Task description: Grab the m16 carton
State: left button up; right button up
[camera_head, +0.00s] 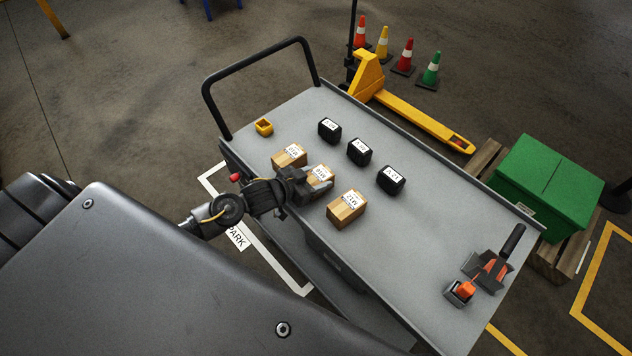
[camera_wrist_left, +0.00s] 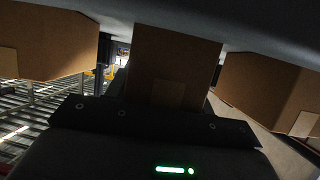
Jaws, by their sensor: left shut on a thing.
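Three brown cartons with white labels stand in a row on the grey cart top (camera_head: 423,243). The middle one, whose small upside-down label seems to read M16, is the m16 carton (camera_head: 322,178). My left gripper (camera_head: 306,184) reaches in from the left and is shut on it, covering its near left side. The carton also shows close up in the left wrist view (camera_wrist_left: 175,55), in front of the gripper. I cannot tell whether it is lifted. The other cartons are one at upper left (camera_head: 289,156) and one at lower right (camera_head: 346,209). My right gripper is out of view.
Several black boxes (camera_head: 359,151) stand behind the cartons. A small yellow open box (camera_head: 264,127) sits near the black handle (camera_head: 262,60). An orange-and-black tool (camera_head: 490,268) lies at the cart's right end. Bare cart top lies between it and the cartons.

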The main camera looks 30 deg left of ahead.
pick_arm(q)
jog(key=shift+r, duration=0.1)
jog(key=shift+c, duration=0.7)
jog(key=shift+w+r, duration=0.1)
jog(key=shift+r, duration=0.5)
jog(key=s+a+r+b, duration=0.2)
jog(key=s+a+r, duration=0.4)
jog(key=s+r, duration=0.5)
jog(key=shift+v, duration=0.9)
jog(key=shift+d, duration=0.15)
